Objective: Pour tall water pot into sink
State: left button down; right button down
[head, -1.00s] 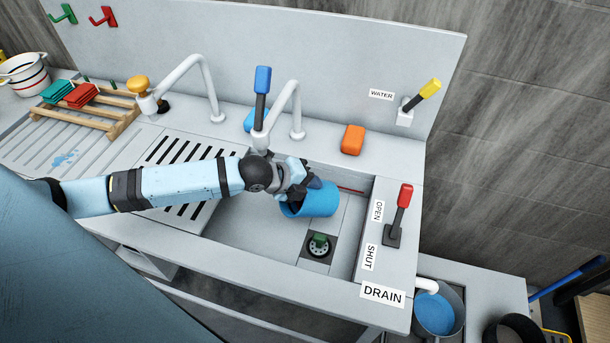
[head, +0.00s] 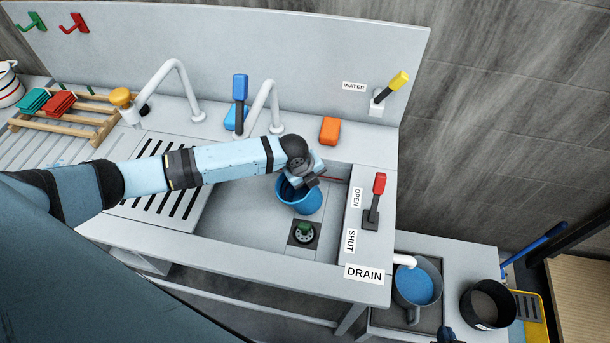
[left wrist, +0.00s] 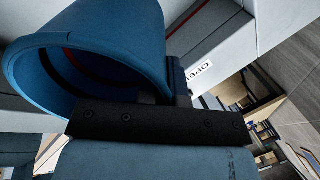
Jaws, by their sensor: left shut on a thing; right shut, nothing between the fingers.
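A blue pot (head: 304,203) is held tilted over the sink basin (head: 245,215) in the head view, its mouth toward the upper left. It also fills the upper left of the left wrist view (left wrist: 110,45), where its open rim shows and no water can be made out inside. My left gripper (head: 303,178) is shut on the pot at its rim or handle side; the fingers are mostly hidden. My right gripper (head: 446,335) only peeks in at the bottom edge and is shut and empty. The drain with a green plug (head: 304,232) lies in the basin.
A red drain lever (head: 377,190) and a yellow water lever (head: 394,86) stand at the right. A grey pot with blue contents (head: 417,284) and a black pot (head: 487,303) stand on the lower right counter. Faucets (head: 270,95) rise behind the basin.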

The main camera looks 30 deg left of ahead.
pick_arm(q)
jog(key=shift+w+d+f, duration=0.15)
jog(key=shift+w+d, duration=0.1)
jog(key=shift+w, duration=0.05)
jog(key=shift+w+d+f+g+y, duration=0.35)
jog(key=shift+f+g+y, duration=0.2)
jog(key=shift+g, duration=0.15)
jog(key=shift+w+d+f+g+y, duration=0.2)
jog(key=shift+w+g+y, duration=0.15)
jog(key=shift+g, duration=0.15)
jog(key=shift+w+d+f+g+y, duration=0.15)
jog(key=shift+w+g+y, duration=0.15)
jog(key=shift+g, duration=0.2)
jog(key=shift+r, duration=0.15)
jog(key=shift+r, duration=1.95)
